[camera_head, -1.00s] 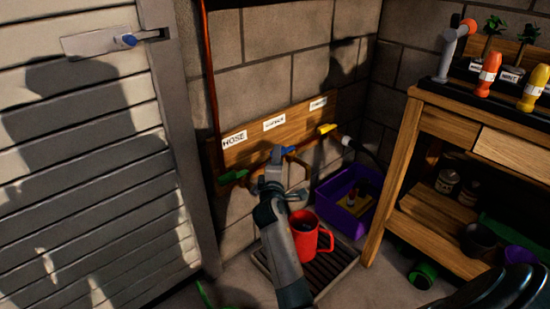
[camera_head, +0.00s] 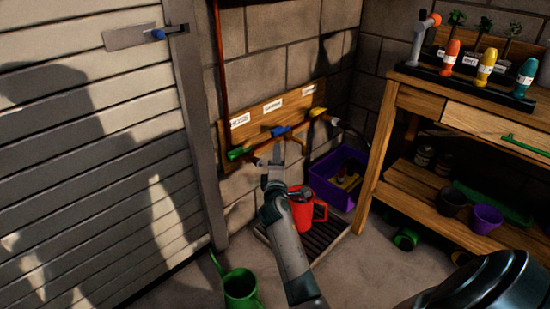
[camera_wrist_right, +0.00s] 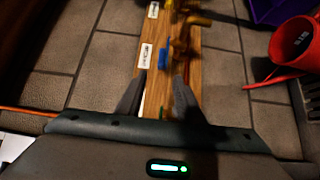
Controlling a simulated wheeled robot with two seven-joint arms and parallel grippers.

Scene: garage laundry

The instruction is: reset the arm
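My right gripper (camera_head: 271,165) is in front of the wall board, a little below the blue handle. In the right wrist view its two fingers (camera_wrist_right: 158,98) are apart with nothing held between them, and the board lies beyond them. My left gripper is not in view in the head view.
The labelled wooden board (camera_head: 262,108) carries green (camera_head: 238,153), blue (camera_head: 281,131) and yellow (camera_head: 318,112) handles. Below are a red watering can (camera_head: 302,214) on a slatted tray, a purple crate (camera_head: 325,185) and a green can (camera_head: 240,290). A wooden bench (camera_head: 392,120) stands right, a slatted door (camera_head: 90,150) left.

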